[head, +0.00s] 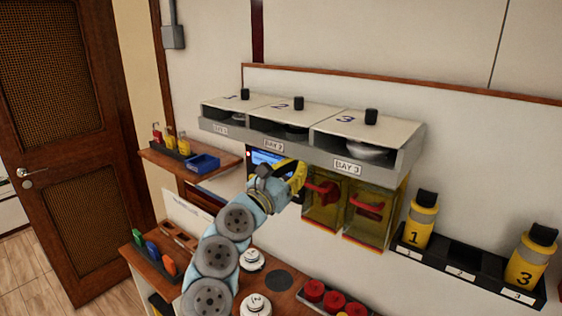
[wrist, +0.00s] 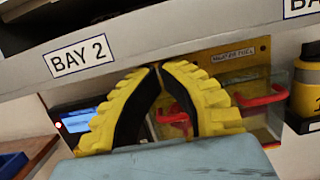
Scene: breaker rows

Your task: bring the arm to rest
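My arm (head: 215,252) reaches up from the lower middle of the head view. My gripper (head: 299,168) is raised in front of the wall panel, just below the bay shelf. In the wrist view, the two yellow and black fingers of my gripper (wrist: 158,66) curve together and meet at the tips. It is shut, with nothing seen between the fingers. It is under the BAY 2 label (wrist: 78,55), which is nearest in that view. I cannot tell whether the fingertips touch the shelf edge.
A bay shelf (head: 384,153) with lids overhangs the gripper. Yellow see-through covers with red handles (head: 369,208) stand close to its right. A lit screen (head: 266,157) is behind it. Numbered yellow canisters (head: 420,222) stand in a black rack at right. A counter with several small parts lies below.

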